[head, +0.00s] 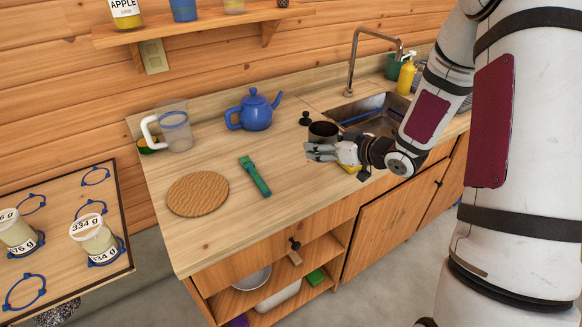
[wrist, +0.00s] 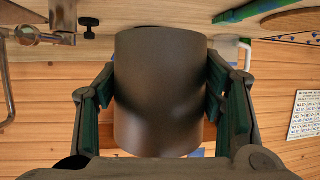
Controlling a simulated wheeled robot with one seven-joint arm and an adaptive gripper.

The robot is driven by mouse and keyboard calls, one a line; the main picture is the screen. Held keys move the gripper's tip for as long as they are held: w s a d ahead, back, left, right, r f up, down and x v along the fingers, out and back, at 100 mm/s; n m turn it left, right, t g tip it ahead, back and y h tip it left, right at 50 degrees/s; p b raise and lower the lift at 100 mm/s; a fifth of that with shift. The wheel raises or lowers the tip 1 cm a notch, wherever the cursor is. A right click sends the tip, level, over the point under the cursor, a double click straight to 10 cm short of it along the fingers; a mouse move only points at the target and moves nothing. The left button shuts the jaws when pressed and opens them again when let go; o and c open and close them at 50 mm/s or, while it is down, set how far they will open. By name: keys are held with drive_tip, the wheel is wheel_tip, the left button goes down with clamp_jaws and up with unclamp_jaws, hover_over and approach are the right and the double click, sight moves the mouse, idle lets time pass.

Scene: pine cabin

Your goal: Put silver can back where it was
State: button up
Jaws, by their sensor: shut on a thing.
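The silver can (head: 323,129) is a dark grey, metallic cylinder near the sink's left front corner. My gripper (head: 322,150) is shut on it; in the head view the fingers cover its lower part. In the wrist view the can (wrist: 160,92) fills the middle, with a green-padded finger of my gripper (wrist: 160,105) against each side. I cannot tell whether the can's base touches the counter. A side board (head: 63,243) at the lower left has several blue ring outlines, some empty. Two pale labelled cups, one marked 334 g (head: 92,237), stand on it.
The wooden counter (head: 215,165) carries a blue teapot (head: 254,110), a clear jug (head: 175,128), a round cork mat (head: 197,194) and a green flashlight (head: 255,176). A yellow thing (head: 349,168) shows below my gripper. The sink (head: 370,112) and its tap (head: 352,62) are close behind. A wall shelf (head: 200,27) hangs above.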

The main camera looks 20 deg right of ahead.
drive_tip(key=s+d+n+y, duration=0.1)
drive_tip(key=s+d+f+n+g+b, duration=0.1)
drive_tip(key=s, duration=0.1)
drive_tip(key=s+d+f+y, duration=0.1)
drive_tip(key=s, duration=0.1)
drive_tip(key=shift+s+d+f+n+g+y, duration=0.1)
drive_tip(key=shift+d+f+n+g+y, duration=0.2)
drive_tip(key=shift+d+n+g, duration=0.1)
hover_over(295, 165)
drive_tip(key=shift+s+d+f+b, duration=0.3)
drive_tip(key=shift+f+b, duration=0.1)
drive_tip(key=shift+f, duration=0.25)
drive_tip(key=f, duration=0.3)
drive_tip(key=shift+w+a, duration=0.25)
drive_tip(key=shift+w, duration=0.1)
drive_tip(key=shift+f, duration=0.3)
drive_tip(key=shift+f, duration=0.1)
drive_tip(key=o, duration=1.6)
drive_tip(key=shift+f, duration=0.1)
drive_tip(key=shift+o, duration=0.2)
